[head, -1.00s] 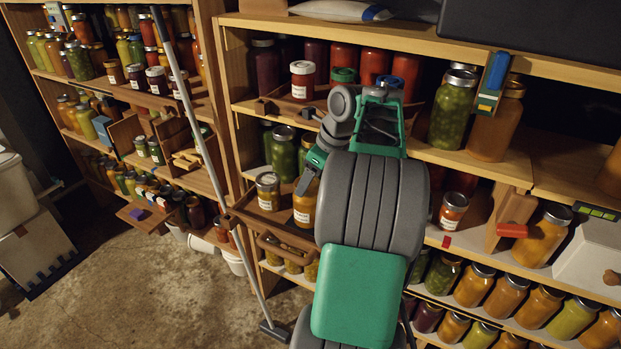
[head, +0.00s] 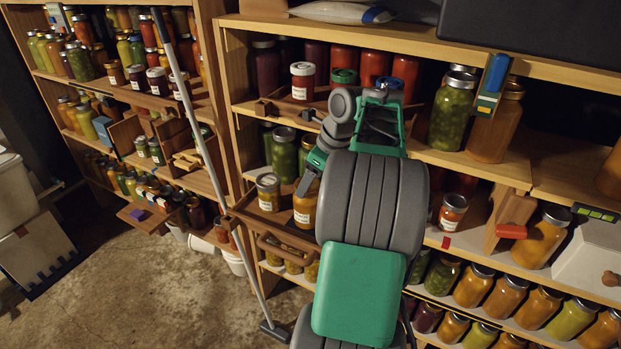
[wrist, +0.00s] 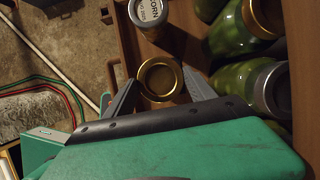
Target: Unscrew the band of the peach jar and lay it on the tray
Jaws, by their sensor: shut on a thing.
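The peach jar (head: 304,212), with orange contents and a white label, stands upright on the wooden middle shelf right of the corn jar. My gripper (head: 307,186) is at its top and hides its rim in the head view. In the wrist view a round gold band (wrist: 160,64) lies between the two dark fingers of my gripper (wrist: 160,92), which are shut on it. I cannot tell whether the band is loose on the jar. A wooden tray with a handle (head: 268,243) shows at the shelf's front, below the jars.
Green jars (head: 284,155) stand close behind. A long pole (head: 212,165) leans left of the shelf. Floor (head: 150,290) is clear at lower left.

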